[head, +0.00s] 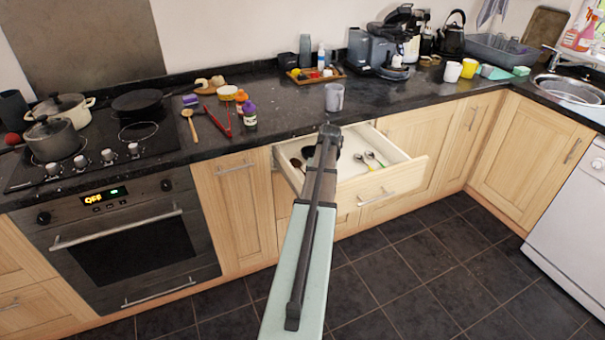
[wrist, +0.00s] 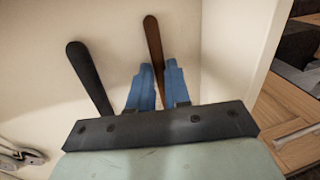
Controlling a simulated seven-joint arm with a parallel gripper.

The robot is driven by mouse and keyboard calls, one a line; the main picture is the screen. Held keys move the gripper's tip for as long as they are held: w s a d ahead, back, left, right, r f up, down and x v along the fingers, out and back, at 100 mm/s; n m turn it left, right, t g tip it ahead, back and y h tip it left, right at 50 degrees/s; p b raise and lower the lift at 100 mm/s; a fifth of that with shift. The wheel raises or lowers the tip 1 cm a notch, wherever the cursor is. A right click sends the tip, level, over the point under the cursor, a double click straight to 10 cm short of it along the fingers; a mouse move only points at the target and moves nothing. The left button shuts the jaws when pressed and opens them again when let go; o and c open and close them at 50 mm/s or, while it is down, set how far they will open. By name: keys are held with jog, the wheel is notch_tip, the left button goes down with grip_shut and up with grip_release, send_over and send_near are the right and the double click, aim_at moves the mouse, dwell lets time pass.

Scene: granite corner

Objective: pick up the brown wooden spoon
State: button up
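An open drawer (head: 388,180) with pale inner walls sits below the worktop; its inside also fills much of the wrist view (wrist: 105,22). In the wrist view, a long brown handle (wrist: 153,38), which looks like the brown wooden spoon, lies in it with its far end hidden under my gripper. My gripper (wrist: 158,72) has its two blue fingers on either side of this handle, with almost no gap, and appears shut on it. In the head view my arm hides the fingers. Another spoon of light wood (head: 189,125) lies on the worktop beside the hob.
A black-handled utensil (wrist: 88,72) lies just left of my fingers. The drawer's side wall (wrist: 238,50) is close on the right. Metal utensils (head: 372,158) lie farther right in the head view. A grey mug (head: 334,97) stands on the worktop behind the drawer.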

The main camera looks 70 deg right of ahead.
jog(key=shift+c, duration=0.4)
grip_shut()
jog(key=shift+s+d+r, duration=0.1)
notch_tip(320, 180, up, 7)
jog(key=s+d, duration=1.4)
jog(key=shift+a, duration=0.1)
